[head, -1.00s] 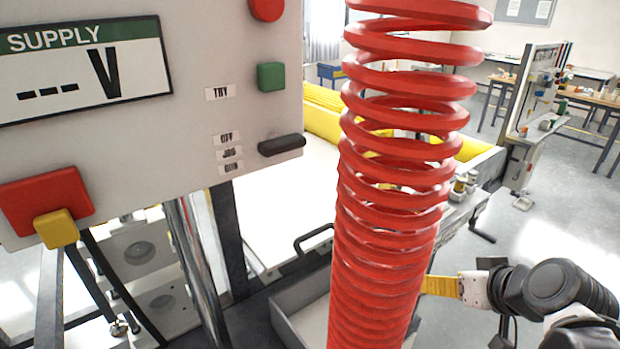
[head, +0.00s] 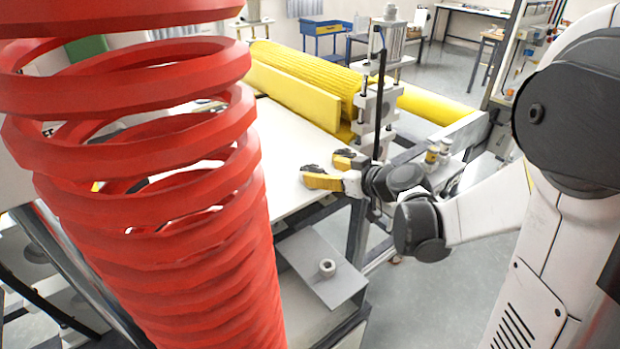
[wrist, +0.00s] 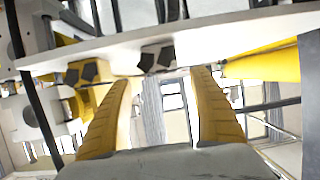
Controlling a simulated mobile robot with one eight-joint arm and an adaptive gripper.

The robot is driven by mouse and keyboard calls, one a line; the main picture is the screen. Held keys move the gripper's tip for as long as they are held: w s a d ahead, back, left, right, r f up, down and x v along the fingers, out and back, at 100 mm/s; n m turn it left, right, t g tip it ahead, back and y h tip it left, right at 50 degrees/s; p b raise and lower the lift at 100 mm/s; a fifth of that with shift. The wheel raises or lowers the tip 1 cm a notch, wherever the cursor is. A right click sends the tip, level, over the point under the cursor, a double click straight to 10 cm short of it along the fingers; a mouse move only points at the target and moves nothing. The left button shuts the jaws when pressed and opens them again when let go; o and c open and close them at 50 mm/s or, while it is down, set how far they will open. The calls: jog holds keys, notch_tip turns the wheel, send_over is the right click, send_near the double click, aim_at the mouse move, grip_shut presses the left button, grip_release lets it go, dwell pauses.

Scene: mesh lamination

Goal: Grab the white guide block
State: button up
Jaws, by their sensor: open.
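My gripper (head: 325,170) is at the near right edge of the white table (head: 285,140) in the head view, its yellow fingers with dark tips spread apart and pointing left. In the wrist view the two yellow fingers of my gripper (wrist: 163,80) stand apart with nothing held between them. Pale blocks (head: 372,108) sit on a dark upright frame just behind my gripper. One of them may be the white guide block, but I cannot tell which. A white panel edge (wrist: 240,38) crosses the wrist view beyond the fingertips.
A large red coil (head: 190,230) fills the left of the head view and hides much there. Yellow ribbed material (head: 300,70) lies behind the table. A grey shelf (head: 315,262) with a small pale ring (head: 327,268) is below. Open floor (head: 440,290) lies right of the shelf.

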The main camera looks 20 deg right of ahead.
aim_at(312, 170)
jog(key=b+x, duration=0.1)
jog(key=x, duration=0.4)
jog(key=shift+s+a+f+b, duration=0.1)
jog(key=shift+a+f+b, duration=0.1)
jog(key=shift+b, duration=0.2)
jog(key=shift+r, duration=0.15)
jog(key=c, duration=1.4)
